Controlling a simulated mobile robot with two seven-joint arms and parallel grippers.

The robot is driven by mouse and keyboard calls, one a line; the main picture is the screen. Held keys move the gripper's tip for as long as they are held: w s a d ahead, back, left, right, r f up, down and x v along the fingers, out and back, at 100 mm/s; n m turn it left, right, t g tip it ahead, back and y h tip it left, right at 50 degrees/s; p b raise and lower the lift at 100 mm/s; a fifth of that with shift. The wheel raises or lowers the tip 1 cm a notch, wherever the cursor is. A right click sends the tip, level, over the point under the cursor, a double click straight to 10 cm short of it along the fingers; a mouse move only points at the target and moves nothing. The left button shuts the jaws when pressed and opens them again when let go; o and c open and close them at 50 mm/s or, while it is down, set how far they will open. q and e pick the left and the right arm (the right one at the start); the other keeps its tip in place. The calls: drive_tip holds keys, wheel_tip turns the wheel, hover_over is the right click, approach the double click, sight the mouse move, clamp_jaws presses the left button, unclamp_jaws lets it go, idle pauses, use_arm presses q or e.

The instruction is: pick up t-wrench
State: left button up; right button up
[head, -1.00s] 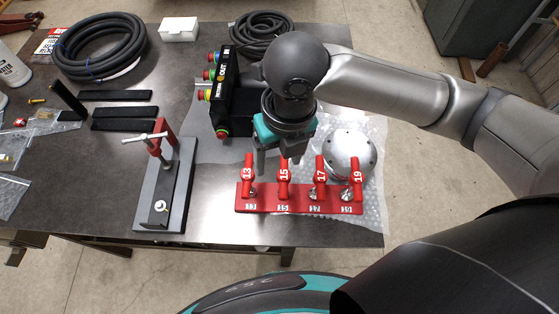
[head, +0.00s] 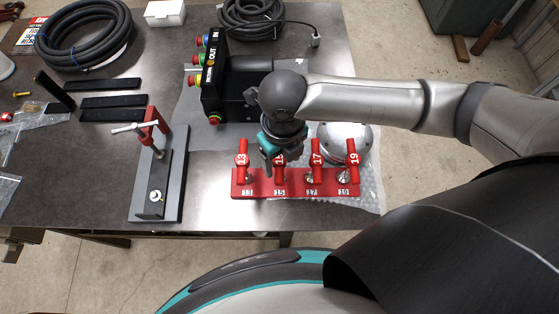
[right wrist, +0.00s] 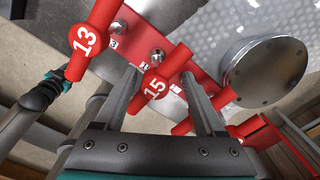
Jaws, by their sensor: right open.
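Red T-wrenches numbered 13 (head: 242,160), 15 (head: 280,174), 17 (head: 316,158) and 19 (head: 352,160) stand in a row in a red rack (head: 262,191) near the table's front edge. My right gripper (head: 279,163) is low over wrench 15 and partly hides it in the head view. In the right wrist view, my right gripper (right wrist: 165,90) is open, with the red handle of wrench 15 (right wrist: 160,85) showing between its fingers. Wrench 13 (right wrist: 92,42) lies outside the fingers at upper left.
A round metal flange (head: 344,143) sits close behind wrenches 17 and 19. A black button box (head: 214,85) stands behind the rack at left. A grey clamp fixture (head: 173,185) stands left of the rack. Bare table lies between them.

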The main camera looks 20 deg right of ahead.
drive_tip(key=f, duration=0.4)
drive_tip(key=shift+a+f, duration=0.2)
drive_tip(key=shift+a, duration=0.05)
clamp_jaws()
idle(0.4)
